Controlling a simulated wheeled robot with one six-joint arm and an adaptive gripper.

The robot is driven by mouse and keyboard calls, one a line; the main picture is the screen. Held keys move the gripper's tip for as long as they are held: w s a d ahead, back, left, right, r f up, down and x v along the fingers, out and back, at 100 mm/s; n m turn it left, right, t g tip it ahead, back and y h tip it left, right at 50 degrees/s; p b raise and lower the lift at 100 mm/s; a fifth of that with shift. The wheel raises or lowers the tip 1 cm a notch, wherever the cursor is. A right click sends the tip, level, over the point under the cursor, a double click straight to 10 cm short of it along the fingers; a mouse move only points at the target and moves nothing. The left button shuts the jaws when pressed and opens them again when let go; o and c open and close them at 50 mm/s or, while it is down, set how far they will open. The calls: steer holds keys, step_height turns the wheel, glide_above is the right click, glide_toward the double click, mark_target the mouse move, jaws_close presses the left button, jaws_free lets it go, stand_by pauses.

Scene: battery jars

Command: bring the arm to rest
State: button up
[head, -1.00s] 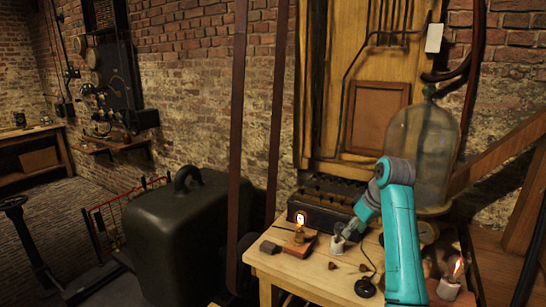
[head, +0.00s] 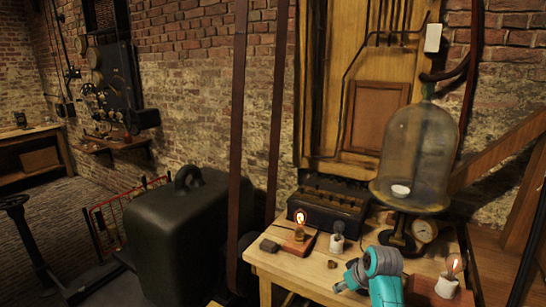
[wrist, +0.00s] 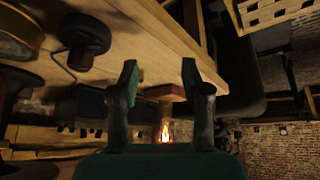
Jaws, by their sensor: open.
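My arm (head: 378,275) shows in teal and grey at the front right of the wooden table in the head view. In the wrist view my gripper (wrist: 160,72) has its two dark green fingers apart, with nothing held between them. That view is upside down, with the tabletop (wrist: 160,30) along the top. A glowing lamp (wrist: 165,132) shows beyond the fingers, apart from them. In the head view the same kind of glowing lamp (head: 300,221) stands on a small wooden block, left of my arm. My fingertips are hard to make out in the head view.
An unlit bulb on a white base (head: 337,240) stands behind my arm. A glass bell jar (head: 420,155) with a gauge (head: 424,231) stands at the back right. Another bulb (head: 448,280) is close on my right. A dark box (head: 330,207) lines the table's back.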

steer(key=s+a+f+m+t+h, duration=0.1)
steer(key=s+a+f+m+t, duration=0.15)
steer(key=s+f, duration=1.7)
steer(key=s+t, duration=0.2)
steer(key=s, duration=0.9)
steer(key=s+r+m+t+h, duration=0.1)
steer(key=s+r, duration=0.2)
steer(key=s, duration=0.6)
steer(key=s+r+m+t, duration=0.1)
steer(key=s+r+t, duration=0.15)
steer(key=s, duration=0.65)
steer(key=s+r+t, duration=0.1)
steer(key=s+r, duration=1)
steer(key=r, duration=0.3)
steer(key=shift+s+a+r, duration=0.25)
steer(key=shift+s+a, duration=0.15)
steer(key=shift+a, duration=0.05)
